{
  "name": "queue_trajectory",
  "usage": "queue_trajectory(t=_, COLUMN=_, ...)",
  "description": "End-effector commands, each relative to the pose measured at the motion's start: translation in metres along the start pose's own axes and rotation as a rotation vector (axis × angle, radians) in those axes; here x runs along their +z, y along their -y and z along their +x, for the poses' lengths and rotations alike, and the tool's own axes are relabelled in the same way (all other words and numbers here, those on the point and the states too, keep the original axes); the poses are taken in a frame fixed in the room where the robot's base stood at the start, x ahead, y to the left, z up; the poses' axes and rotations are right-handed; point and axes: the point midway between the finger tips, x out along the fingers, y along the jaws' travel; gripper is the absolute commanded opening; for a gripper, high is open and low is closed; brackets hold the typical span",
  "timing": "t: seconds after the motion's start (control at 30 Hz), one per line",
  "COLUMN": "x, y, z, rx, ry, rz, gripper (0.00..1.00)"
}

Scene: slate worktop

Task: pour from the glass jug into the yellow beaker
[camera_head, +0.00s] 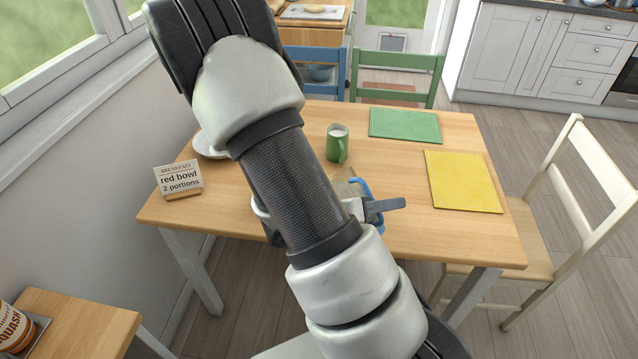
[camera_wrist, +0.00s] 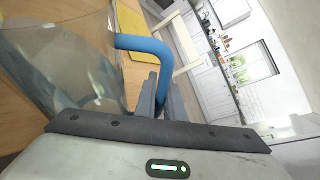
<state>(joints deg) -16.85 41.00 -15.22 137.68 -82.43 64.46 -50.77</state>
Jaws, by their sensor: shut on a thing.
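The glass jug (camera_head: 343,186) is clear with a blue handle and shows just past my arm, over the wooden table. In the wrist view the clear jug (camera_wrist: 65,60) fills the left side. My gripper (camera_head: 384,206) is shut on the jug's blue handle; in the wrist view the fingers (camera_wrist: 160,95) close around the handle's lower end. My arm hides much of the jug in the head view, so its tilt and contents are unclear. I see no yellow beaker in either view; my arm covers part of the table.
A green mug (camera_head: 337,146) with pale contents stands beyond the jug. A green mat (camera_head: 405,125) and a yellow mat (camera_head: 463,182) lie bare. A white plate (camera_head: 208,146) and a sign (camera_head: 179,178) reading "red bowl 2 portions" are left. Chairs stand around the table (camera_head: 425,235).

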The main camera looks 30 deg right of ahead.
Motion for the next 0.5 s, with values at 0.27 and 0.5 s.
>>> queue_trajectory(t=0.27, x=0.0033, y=0.0024, z=-0.0008, rx=-0.01, ry=0.002, rz=-0.013, gripper=0.0)
queue_trajectory(t=0.5, x=0.0056, y=0.0043, z=-0.0017, rx=-0.018, ry=0.002, rz=-0.034, gripper=0.0)
